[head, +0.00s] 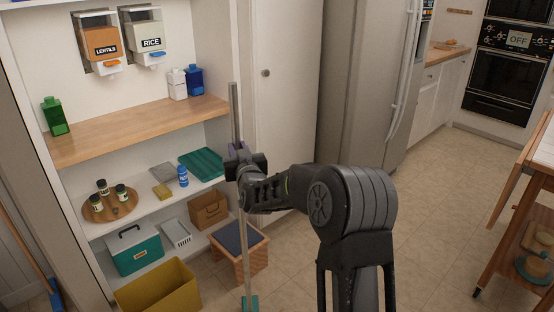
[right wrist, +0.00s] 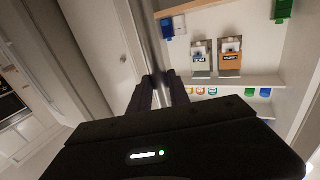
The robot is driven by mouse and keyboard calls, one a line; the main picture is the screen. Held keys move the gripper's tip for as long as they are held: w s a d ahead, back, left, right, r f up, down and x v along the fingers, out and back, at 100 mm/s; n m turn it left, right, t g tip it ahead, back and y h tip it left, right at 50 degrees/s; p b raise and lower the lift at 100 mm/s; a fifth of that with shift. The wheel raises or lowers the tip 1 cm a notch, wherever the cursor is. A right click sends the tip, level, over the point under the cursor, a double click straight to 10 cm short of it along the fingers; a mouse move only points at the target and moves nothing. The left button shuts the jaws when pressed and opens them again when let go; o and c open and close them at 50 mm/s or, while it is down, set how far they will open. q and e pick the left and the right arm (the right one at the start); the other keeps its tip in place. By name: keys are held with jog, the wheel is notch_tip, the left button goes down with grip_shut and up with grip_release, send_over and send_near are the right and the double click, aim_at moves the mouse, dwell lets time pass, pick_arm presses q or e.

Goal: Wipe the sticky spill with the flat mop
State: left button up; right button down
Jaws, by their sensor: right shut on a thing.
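The flat mop has a thin grey pole (head: 234,112) that stands nearly upright in the head view, with its teal head (head: 250,302) on the floor at the bottom edge, partly cut off. My right gripper (head: 240,165) is shut on the pole in its upper part. In the right wrist view the dark fingers (right wrist: 160,90) close around the pole (right wrist: 152,40). I see no sticky spill in either view. My left gripper is not in view.
A wooden stool with a dark cushion (head: 238,238) stands just beside the pole. A yellow bin (head: 158,290) and open pantry shelves (head: 135,128) are at the left. A wooden cart (head: 505,210) stands at the right. The tiled floor (head: 440,200) between is clear.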

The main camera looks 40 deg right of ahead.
jog(key=s+d+r+m+g+h+b, duration=0.1)
jog(key=s+d+r+m+h+b, duration=0.1)
jog(key=d+b, duration=0.6)
jog(key=d, duration=0.4)
jog(key=shift+s+d+h, duration=0.3)
jog(key=shift+s+h, duration=0.05)
jog(key=shift+h, duration=0.05)
jog(key=shift+f, duration=0.15)
